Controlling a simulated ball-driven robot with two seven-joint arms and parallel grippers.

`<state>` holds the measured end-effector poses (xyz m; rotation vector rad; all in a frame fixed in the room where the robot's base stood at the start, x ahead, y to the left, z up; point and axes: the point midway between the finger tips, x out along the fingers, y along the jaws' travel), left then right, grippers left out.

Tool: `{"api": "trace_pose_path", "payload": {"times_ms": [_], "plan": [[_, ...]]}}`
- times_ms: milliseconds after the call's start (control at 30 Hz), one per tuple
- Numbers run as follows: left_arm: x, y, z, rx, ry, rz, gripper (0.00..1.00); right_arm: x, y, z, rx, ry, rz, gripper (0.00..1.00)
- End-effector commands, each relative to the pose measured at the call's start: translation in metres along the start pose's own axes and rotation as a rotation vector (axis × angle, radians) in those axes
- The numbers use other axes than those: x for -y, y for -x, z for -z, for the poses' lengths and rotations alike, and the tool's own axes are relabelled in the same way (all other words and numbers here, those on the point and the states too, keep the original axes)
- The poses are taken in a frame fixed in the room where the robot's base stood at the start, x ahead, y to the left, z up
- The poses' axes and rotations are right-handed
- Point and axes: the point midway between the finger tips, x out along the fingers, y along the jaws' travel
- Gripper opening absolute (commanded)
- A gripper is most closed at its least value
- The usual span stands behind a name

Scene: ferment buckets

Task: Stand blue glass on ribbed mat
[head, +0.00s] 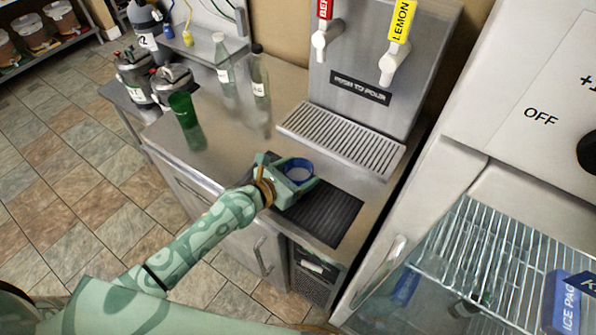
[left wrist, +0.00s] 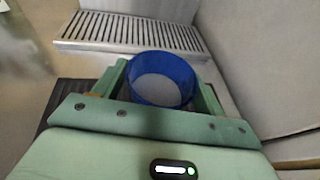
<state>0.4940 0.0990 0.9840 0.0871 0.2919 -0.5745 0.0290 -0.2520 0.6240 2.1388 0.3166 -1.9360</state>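The blue glass (head: 299,169) is upright between the two fingers of my left gripper (head: 296,177), near the back-left end of the dark ribbed mat (head: 328,222) on the steel counter. In the left wrist view the round blue glass (left wrist: 161,82) shows its open top, with a finger of my left gripper (left wrist: 162,88) close against each side. The gripper appears shut on it. The glass's base is hidden, so I cannot tell whether it touches the mat or is held above it. The mat's front part is bare. My right gripper is out of view.
A drip grate (head: 342,139) lies behind, under a tap tower (head: 372,75). A green glass (head: 184,110) and two bottles stand at the counter's left. Metal kegs (head: 135,78) stand beyond. An open fridge with a wire shelf (head: 500,250) is at right.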

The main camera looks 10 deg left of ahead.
Motion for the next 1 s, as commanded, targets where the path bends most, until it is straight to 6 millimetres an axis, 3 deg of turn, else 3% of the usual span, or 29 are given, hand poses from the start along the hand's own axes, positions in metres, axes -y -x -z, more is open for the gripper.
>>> {"api": "trace_pose_path", "payload": {"times_ms": [400,800,1000], "plan": [[0.000,0.005,-0.004,0.000,0.000,-0.001,0.85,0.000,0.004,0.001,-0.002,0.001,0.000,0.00],[0.000,0.091,-0.005,-0.002,-0.001,0.000,0.85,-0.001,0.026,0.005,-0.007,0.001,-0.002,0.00],[0.000,0.117,-0.003,-0.001,-0.001,0.000,0.85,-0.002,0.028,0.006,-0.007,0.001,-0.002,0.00]]}}
